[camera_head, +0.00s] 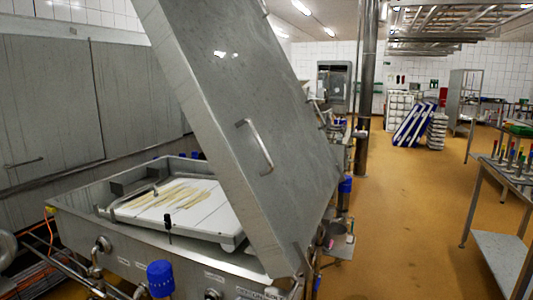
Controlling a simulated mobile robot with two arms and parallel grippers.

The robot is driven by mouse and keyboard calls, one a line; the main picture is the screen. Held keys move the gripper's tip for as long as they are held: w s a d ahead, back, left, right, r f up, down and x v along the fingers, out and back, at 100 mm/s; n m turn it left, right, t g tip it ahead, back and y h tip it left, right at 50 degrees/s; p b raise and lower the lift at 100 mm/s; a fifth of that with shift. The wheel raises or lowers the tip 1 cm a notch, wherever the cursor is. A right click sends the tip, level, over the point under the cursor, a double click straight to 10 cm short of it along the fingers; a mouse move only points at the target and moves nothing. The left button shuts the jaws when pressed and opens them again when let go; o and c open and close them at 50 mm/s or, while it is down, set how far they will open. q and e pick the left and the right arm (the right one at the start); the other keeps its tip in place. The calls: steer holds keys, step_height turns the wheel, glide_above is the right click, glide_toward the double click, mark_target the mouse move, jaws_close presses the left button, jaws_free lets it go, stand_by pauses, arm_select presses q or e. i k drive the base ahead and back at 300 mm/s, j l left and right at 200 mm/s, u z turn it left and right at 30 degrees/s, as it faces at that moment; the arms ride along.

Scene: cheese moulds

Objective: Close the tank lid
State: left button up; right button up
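The tank lid (220,110) is a large grey steel panel, raised and tilted over the tank, leaning up to the left from its right side. A curved metal handle (256,147) sits on its face. The steel tank (75,205) below is open on its left and front. Inside lies a white board (200,212) with pale yellowish streaks. Part of the tank's back right is hidden behind the lid. Neither of my grippers shows in the head view.
A blue-capped fitting (160,278) stands at the tank's front. A round steel post (366,85) rises behind the lid. A steel table (505,250) with coloured-handled tools stands at the right. The brown floor (405,210) between tank and table is clear.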

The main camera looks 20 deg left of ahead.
mark_target(241, 95)
steer(key=i+l+u, duration=0.15)
steer(key=i+l, duration=0.25)
steer(key=i, duration=0.25)
steer(key=i+l+u, duration=0.2)
steer(key=i+l, duration=0.25)
steer(key=i, duration=0.2)
